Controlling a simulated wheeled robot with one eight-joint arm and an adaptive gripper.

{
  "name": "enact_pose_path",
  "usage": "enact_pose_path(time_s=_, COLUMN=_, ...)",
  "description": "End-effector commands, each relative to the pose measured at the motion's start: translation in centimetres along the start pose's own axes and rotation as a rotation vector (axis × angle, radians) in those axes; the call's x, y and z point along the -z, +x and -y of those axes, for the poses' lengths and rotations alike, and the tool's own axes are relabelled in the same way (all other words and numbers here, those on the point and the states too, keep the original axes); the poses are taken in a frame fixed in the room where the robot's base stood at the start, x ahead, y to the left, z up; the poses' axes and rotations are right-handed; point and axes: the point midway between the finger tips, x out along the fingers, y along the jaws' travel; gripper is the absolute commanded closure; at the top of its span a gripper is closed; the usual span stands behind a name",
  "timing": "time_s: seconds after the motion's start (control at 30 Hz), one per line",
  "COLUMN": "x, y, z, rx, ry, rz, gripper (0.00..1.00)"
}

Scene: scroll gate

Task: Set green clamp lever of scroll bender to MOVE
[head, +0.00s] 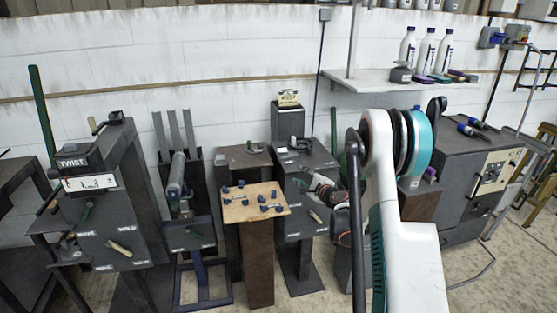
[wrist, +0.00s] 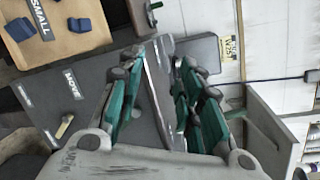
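The dark grey bender cabinet (head: 300,222) stands near the middle of the head view, with small white labels and a tan-handled lever (head: 315,216) on its front. In the wrist view, the MOVE label (wrist: 72,85) is left of my gripper (wrist: 163,65), and the tan handle (wrist: 63,127) is below the label. My gripper is at the cabinet's upper front. Its green-padded fingers are apart, with grey metal visible between or behind them. I cannot make out the green clamp lever clearly; my fingers may hide it. Contact cannot be told.
A wooden board (head: 255,203) with blue pieces stands left of the cabinet. A TWIST machine (head: 90,180) is farther left. A shelf with bottles (head: 408,47) hangs on the wall. A dark grey cabinet (head: 470,190) stands at right. My white arm covers the area right of the bender.

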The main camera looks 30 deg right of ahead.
Motion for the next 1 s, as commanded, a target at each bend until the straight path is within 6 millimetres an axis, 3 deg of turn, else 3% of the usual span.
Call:
enact_pose_path(time_s=0.7, x=-12.1, y=-2.0, z=3.3, rx=-0.144, ry=-0.309, rz=0.057, gripper=0.67)
enact_pose_path(time_s=1.0, x=-14.3, y=-2.7, z=3.7, rx=-0.172, ry=-0.375, rz=0.069, gripper=0.67)
